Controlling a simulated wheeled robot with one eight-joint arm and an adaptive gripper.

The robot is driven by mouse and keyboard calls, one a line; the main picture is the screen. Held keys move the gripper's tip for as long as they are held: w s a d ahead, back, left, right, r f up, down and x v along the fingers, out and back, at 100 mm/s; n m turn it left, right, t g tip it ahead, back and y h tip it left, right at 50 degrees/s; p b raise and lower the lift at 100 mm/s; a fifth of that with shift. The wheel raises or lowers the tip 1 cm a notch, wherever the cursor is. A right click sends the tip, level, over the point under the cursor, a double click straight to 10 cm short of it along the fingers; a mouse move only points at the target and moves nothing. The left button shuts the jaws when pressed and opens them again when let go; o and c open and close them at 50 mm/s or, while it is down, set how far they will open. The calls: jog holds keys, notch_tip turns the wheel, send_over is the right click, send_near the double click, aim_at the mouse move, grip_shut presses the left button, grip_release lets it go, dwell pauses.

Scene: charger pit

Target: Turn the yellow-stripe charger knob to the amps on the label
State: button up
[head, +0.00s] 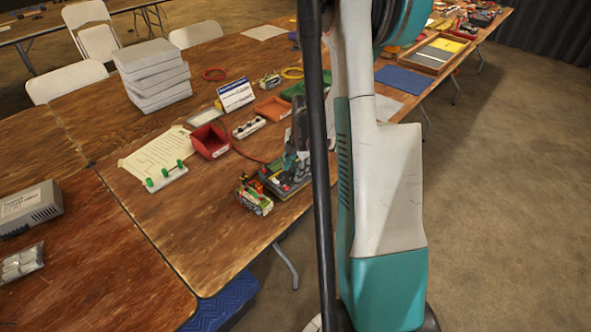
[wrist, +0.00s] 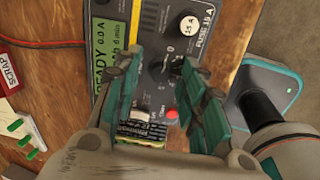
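The charger (wrist: 147,20) lies under my gripper in the wrist view, with a yellow stripe along its top part and a green display reading READY and 0.0 A. A dark knob (wrist: 158,68) shows between the fingertips, with a dial mark 0 beside it. A round white piece (wrist: 190,25) reads about 15 A, next to the printing FUSE 15 A. My gripper (wrist: 157,72) is open, its two teal fingers apart, the right one close beside the knob; contact cannot be told. In the head view my gripper (head: 297,158) is over the charger (head: 284,184), hiding much of it.
A red button (wrist: 172,114) and a battery pack (wrist: 143,132) lie between the fingers' bases. In the head view a green and orange item (head: 255,200) stands beside the charger near the table edge. A red bin (head: 210,140) and a paper sheet (head: 158,153) are further left.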

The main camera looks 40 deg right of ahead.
jog(key=shift+c, duration=0.3)
grip_shut()
jog(key=m, duration=0.4)
jog(key=shift+m, duration=0.4)
jog(key=m, duration=0.4)
jog(key=shift+m, duration=0.3)
jog(key=m, duration=0.4)
jog(key=shift+b, duration=0.3)
jog(key=shift+m, duration=2.1)
